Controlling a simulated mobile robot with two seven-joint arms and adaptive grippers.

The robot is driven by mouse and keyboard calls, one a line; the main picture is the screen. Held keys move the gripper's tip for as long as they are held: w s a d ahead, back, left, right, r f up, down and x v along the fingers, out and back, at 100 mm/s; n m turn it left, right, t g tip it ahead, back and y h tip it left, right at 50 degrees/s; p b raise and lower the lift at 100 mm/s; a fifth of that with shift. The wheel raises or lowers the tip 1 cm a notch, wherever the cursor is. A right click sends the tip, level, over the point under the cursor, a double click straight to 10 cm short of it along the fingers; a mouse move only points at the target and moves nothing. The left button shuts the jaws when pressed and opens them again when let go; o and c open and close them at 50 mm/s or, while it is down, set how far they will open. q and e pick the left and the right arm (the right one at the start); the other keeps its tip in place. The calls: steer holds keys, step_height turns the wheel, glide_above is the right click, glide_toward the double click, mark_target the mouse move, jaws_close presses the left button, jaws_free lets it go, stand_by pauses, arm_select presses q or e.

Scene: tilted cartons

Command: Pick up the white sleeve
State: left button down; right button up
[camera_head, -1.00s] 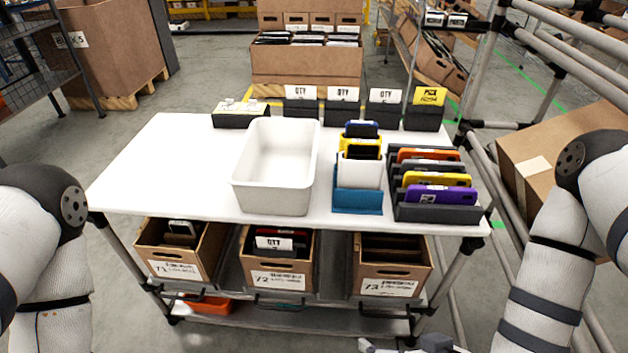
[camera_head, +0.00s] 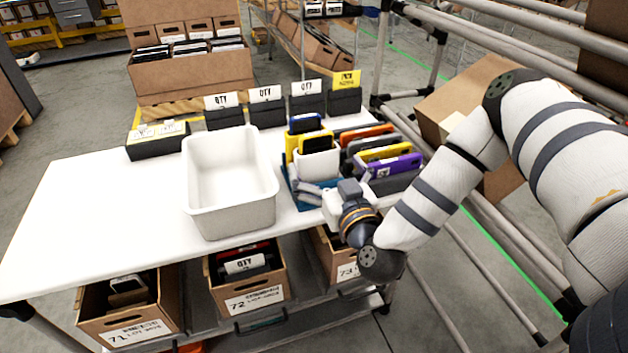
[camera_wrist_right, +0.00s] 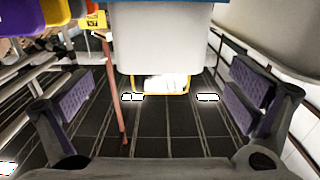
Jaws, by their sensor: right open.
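The white sleeve (camera_head: 317,165) stands upright in the phone holder on the table, with a black phone (camera_head: 316,142) showing at its top. Its lower part is hidden behind my right gripper (camera_head: 309,192) in the head view. In the right wrist view the white sleeve (camera_wrist_right: 160,40) is ahead of the jaws, at the top centre. The purple-padded fingers are spread to either side, with nothing held between them. My left gripper is not in view.
A white bin (camera_head: 228,221) stands left of the sleeve. A dark rack with orange, yellow and purple phones (camera_head: 388,167) is close on the right. A yellow sleeve (camera_head: 291,143) is behind. The table's left part (camera_head: 90,205) is clear.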

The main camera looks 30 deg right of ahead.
mark_target(320, 159)
steer(key=x, duration=0.4)
steer(key=shift+w+d+f, duration=0.1)
steer(key=shift+w+f, duration=0.2)
steer(key=shift+w, duration=0.3)
steer(key=shift+r, duration=0.15)
steer(key=c, duration=1.5)
